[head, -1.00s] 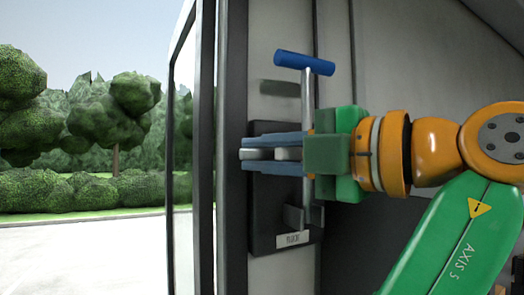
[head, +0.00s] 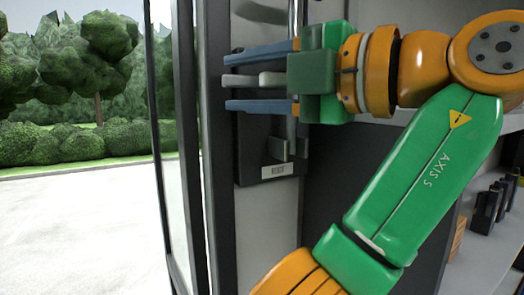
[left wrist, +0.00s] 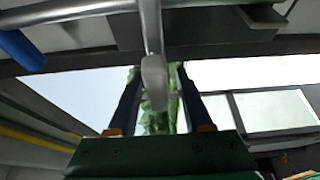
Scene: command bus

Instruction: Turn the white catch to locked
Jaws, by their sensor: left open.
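The white catch (head: 240,81) is a pale bar lying level on a dark backing plate beside the door frame in the head view. My left gripper (head: 232,78) is open, with one blue finger above the catch and one below. Visible gaps separate both fingers from the catch. In the left wrist view the white catch (left wrist: 154,78) shows between the two blue fingers (left wrist: 157,100). My gripper body hides part of the catch and plate in the head view. My right gripper is not in view.
A small label plate (head: 275,170) sits low on the dark backing plate (head: 255,150), its text too small to read. A grey bracket (head: 280,148) and vertical rod stand above it. A blue handle (left wrist: 20,48) shows in the left wrist view. Shelves with dark items (head: 487,210) are at right.

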